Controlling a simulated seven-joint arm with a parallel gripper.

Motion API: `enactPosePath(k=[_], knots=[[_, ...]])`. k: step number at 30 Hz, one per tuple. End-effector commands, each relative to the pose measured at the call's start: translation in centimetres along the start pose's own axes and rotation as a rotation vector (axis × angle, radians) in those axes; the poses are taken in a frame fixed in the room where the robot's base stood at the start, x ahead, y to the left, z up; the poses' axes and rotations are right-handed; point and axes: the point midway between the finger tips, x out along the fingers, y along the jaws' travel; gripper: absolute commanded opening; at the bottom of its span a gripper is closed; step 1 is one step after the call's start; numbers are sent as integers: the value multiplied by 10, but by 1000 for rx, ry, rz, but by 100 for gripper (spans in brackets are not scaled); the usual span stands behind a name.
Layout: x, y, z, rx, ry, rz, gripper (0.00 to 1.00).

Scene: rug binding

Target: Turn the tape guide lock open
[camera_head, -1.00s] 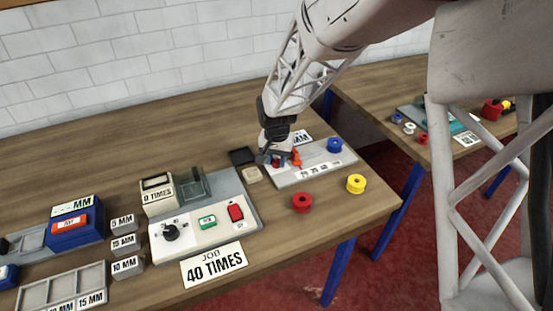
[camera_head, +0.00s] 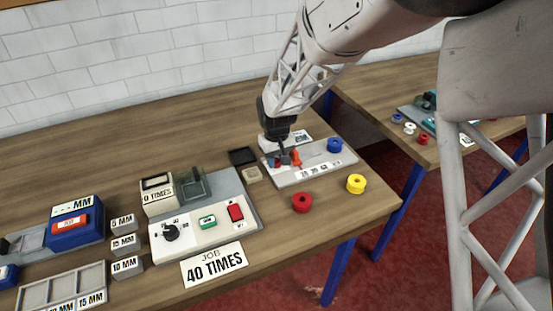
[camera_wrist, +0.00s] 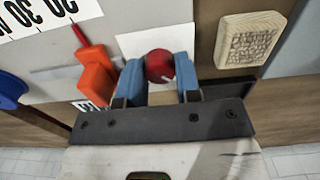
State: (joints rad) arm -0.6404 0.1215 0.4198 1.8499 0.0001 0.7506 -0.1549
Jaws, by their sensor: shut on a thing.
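A round red knob (camera_wrist: 159,66) with a short white mark sits between the blue fingers of my gripper (camera_wrist: 158,78) in the wrist view. The gripper is shut on it. I take this knob for the tape guide lock. An orange block (camera_wrist: 97,75) with a thin red lever stands left of the fingers, apart from them. In the head view my gripper (camera_head: 284,157) is low over the left part of the grey guide plate (camera_head: 290,182). The orange block (camera_head: 296,158) shows just right of it, and the knob is mostly hidden there.
A blue spool (camera_head: 335,146) sits at the plate's right end. A red spool (camera_head: 302,203) and a yellow spool (camera_head: 356,184) lie in front. A tan block (camera_head: 252,174) and a black tray (camera_head: 242,156) are left of the plate. The counter panel (camera_head: 205,230) stands further left.

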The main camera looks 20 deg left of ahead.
Motion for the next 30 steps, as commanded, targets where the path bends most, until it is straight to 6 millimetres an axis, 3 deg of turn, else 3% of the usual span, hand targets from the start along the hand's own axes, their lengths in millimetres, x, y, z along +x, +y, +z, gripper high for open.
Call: enactPosePath(k=[11, 12, 17, 30], knots=[[0, 0, 0, -6, 0, 0, 8], [0, 0, 0, -6, 0, 0, 34], [0, 0, 0, -6, 0, 0, 57], [-6, 0, 0, -5, 1, 0, 57]])
